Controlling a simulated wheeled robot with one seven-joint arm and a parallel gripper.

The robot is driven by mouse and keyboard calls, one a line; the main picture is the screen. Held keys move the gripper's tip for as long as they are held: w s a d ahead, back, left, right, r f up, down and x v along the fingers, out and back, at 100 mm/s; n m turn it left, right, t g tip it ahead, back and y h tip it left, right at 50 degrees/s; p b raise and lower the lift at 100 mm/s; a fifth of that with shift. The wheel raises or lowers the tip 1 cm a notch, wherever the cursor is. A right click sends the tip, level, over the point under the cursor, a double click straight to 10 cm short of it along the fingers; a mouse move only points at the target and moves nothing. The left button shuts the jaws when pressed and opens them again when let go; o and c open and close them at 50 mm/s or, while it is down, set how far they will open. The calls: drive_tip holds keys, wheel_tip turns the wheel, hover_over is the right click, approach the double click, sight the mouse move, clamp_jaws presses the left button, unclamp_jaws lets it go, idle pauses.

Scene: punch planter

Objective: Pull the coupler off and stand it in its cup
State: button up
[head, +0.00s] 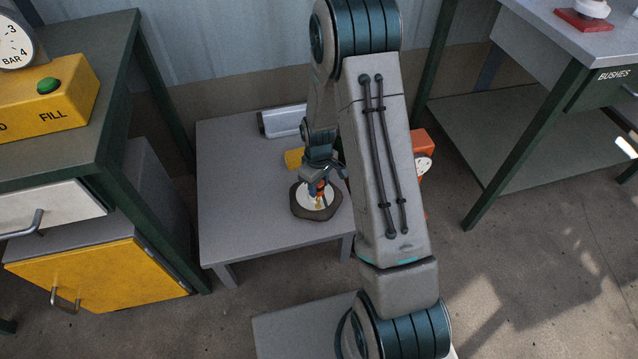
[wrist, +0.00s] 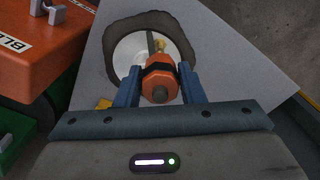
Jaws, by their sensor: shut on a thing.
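My gripper (wrist: 160,88) is shut on an orange coupler (wrist: 158,65) with a dark band, one blue finger on each side. A brass-coloured fitting (wrist: 159,45) shows just beyond the coupler; whether the two are joined I cannot tell. They are over the pale middle of a dark, uneven ring (wrist: 116,64). In the head view my gripper (head: 322,187) is low over this dark ring (head: 297,205), which lies on the low grey table (head: 240,190). A small yellow thing (head: 293,158) is behind the ring, partly hidden; I cannot tell whether it is the cup.
An orange box (head: 423,142) with a gauge is partly hidden behind my arm. A pale metal piece (head: 282,121) lies at the table's back. A yellow FILL box (head: 50,105) with a green button is on the left bench. The table's left side is clear.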

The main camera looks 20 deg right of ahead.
idle(0.4)
drive_tip(key=shift+r+p, duration=1.45)
drive_tip(key=shift+r, duration=0.6)
wheel_tip(320, 180, up, 26)
drive_tip(key=m+p, duration=0.7)
drive_tip(key=p, duration=1.5)
drive_tip(key=shift+s+r, duration=0.25)
drive_tip(key=shift+s, duration=0.05)
